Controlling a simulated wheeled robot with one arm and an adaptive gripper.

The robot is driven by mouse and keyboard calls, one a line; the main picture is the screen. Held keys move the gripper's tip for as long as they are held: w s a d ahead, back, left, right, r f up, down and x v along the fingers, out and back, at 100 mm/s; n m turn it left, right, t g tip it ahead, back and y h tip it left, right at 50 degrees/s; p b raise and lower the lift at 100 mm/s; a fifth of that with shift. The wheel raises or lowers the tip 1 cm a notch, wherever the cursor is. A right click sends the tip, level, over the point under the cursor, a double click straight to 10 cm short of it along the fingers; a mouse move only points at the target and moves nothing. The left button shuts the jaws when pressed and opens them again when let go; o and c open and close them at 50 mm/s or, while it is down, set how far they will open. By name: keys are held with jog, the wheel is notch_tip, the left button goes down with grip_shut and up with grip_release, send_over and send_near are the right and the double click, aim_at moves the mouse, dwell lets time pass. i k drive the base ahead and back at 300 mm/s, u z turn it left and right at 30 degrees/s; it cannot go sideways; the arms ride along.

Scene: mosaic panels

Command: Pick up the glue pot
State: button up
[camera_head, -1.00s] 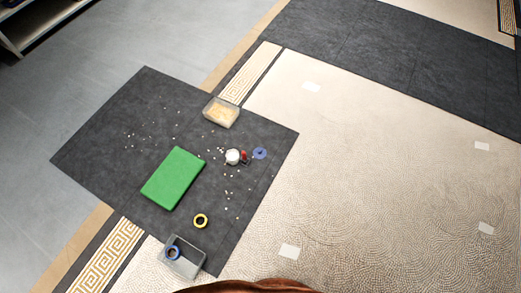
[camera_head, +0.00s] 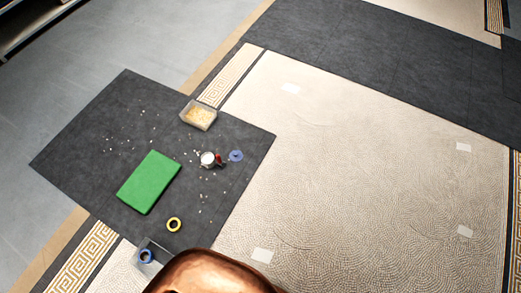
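A small white round pot (camera_head: 208,159), which looks like the glue pot, stands on the dark mat (camera_head: 75,150) left of centre. A small red item (camera_head: 219,160) is close against its right side; I cannot tell if they touch. A blue disc (camera_head: 236,156) lies just right of that. My gripper is not in view. A brown rounded shape at the bottom edge hides part of the floor there.
A green pad (camera_head: 149,182) and a yellow tape ring (camera_head: 174,225) lie on the mat. A clear box (camera_head: 186,121) stands at its upper edge. A grey bin (camera_head: 160,260) holds a blue ring (camera_head: 146,256). White chips are scattered about. The mosaic floor (camera_head: 350,170) to the right is mostly open.

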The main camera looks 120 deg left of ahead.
aim_at(207, 158)
jog(key=z, duration=2.25)
jog(key=k, duration=2.05)
jog(key=z, duration=2.25)
